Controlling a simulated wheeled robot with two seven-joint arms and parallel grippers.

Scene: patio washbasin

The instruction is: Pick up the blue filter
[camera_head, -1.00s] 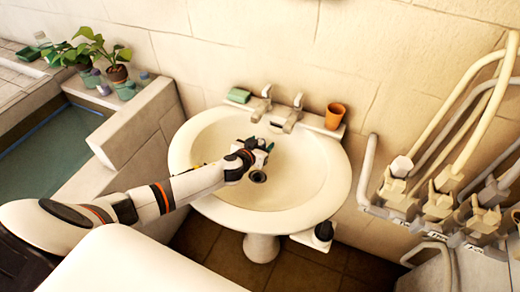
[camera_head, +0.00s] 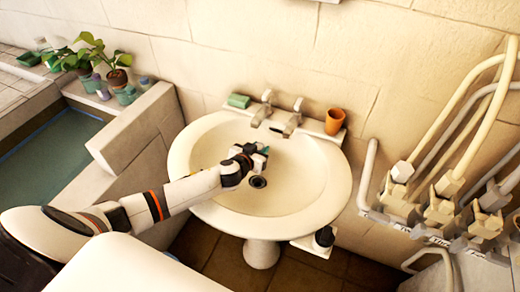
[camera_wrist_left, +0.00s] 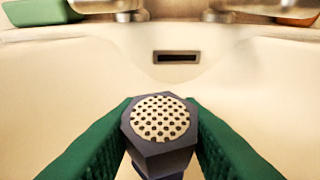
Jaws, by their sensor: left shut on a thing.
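The blue filter (camera_wrist_left: 160,134) is a dark blue-grey hexagonal piece with a pale, perforated round face. In the left wrist view it sits between the two green fingers of my left gripper (camera_wrist_left: 160,145), which is shut on it. In the head view my left gripper (camera_head: 260,156) is over the basin of the white washbasin (camera_head: 205,150), just behind the dark drain (camera_head: 258,182). The filter is too small and hidden to make out clearly there. My right gripper is in neither view.
Two taps (camera_head: 264,108) stand on the back rim, with a green soap-like block (camera_head: 239,101) to their left and an orange cup (camera_head: 334,121) to their right. Pipes (camera_head: 455,120) and valves fill the right side. Potted plants (camera_head: 117,75) stand on the left ledge.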

